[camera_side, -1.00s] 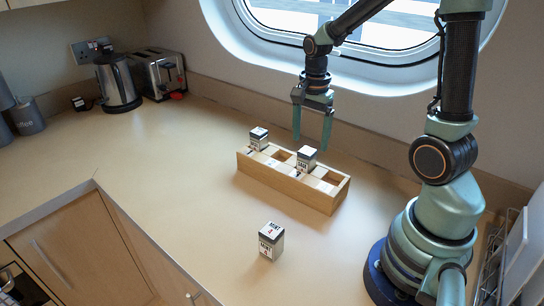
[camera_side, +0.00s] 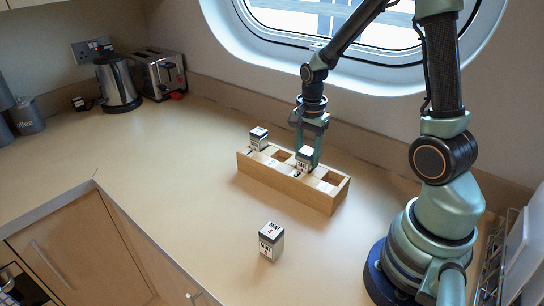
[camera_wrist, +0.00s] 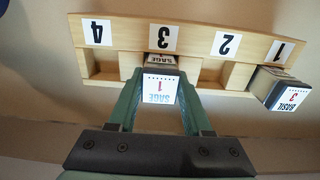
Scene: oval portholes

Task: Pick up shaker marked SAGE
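The shaker's lower part is hidden in the slot.
A BASIL shaker (camera_wrist: 286,90), also in the side view (camera_side: 259,139), stands in slot 1. A MINT shaker (camera_side: 271,241) stands on the open counter in front. Slots 2 and 4 look empty. A kettle (camera_side: 118,83) and toaster (camera_side: 160,74) stand far left.

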